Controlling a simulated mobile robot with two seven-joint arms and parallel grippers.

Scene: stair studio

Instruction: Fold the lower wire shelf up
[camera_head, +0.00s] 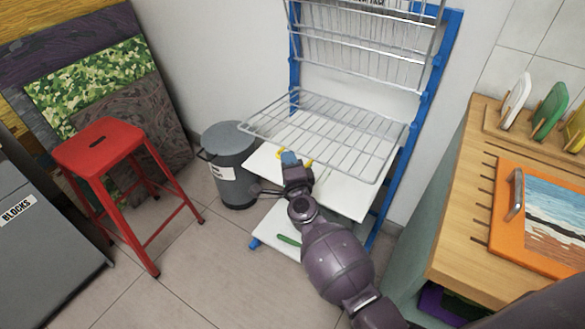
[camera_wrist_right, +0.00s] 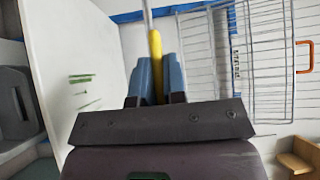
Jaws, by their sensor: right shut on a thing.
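The lower wire shelf (camera_head: 325,135) sticks out from the blue rack frame (camera_head: 412,130), roughly level, in the head view. A yellow grip (camera_head: 308,162) sits along its front edge. My right gripper (camera_head: 290,158) is at that edge. In the right wrist view, the blue fingers (camera_wrist_right: 158,82) are shut around the yellow grip (camera_wrist_right: 156,55), with a grey wire running on beyond it. My left gripper is not in view.
An upper wire shelf (camera_head: 365,50) stands folded up on the rack. White boards (camera_head: 350,195) lie below the lower shelf. A grey bin (camera_head: 232,170) and a red stool (camera_head: 98,150) stand left. A wooden counter (camera_head: 465,190) stands right. The air above the lower shelf is clear.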

